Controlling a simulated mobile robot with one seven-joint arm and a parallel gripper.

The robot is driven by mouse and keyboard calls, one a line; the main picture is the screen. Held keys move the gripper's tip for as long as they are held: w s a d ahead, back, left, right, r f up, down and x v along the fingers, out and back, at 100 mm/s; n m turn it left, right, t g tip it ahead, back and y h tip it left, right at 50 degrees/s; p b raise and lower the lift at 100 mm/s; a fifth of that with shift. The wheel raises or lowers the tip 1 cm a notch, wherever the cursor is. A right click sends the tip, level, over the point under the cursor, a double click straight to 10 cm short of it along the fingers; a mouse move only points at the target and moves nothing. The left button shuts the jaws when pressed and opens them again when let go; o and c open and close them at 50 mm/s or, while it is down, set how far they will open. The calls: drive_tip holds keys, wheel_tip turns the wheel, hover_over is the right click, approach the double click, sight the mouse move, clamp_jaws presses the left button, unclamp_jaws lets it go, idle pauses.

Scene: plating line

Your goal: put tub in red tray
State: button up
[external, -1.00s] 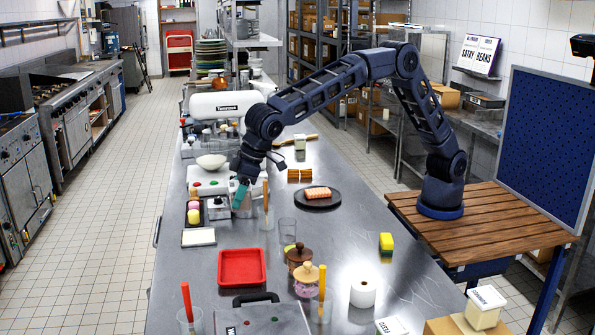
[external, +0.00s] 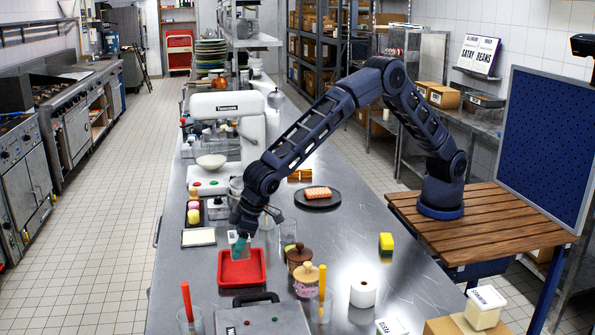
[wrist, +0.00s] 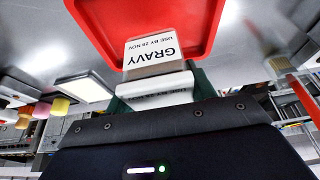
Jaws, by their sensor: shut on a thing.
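The red tray (external: 257,278) lies on the steel counter, left of centre in the external view, and fills the top of the wrist view (wrist: 200,15). The tub is mostly hidden by the gripper in the external view. I cannot tell whether it touches the tray floor.
Lidded jars (external: 305,283) stand right of the tray. A black-handled case (external: 262,317) lies in front of it. A white pad (external: 198,237) and a dark holder with coloured pieces (external: 194,215) are behind left.

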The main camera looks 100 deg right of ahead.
drive_tip(key=shift+f, duration=2.3)
drive_tip(key=shift+f, duration=0.1)
drive_tip(key=o, duration=1.1)
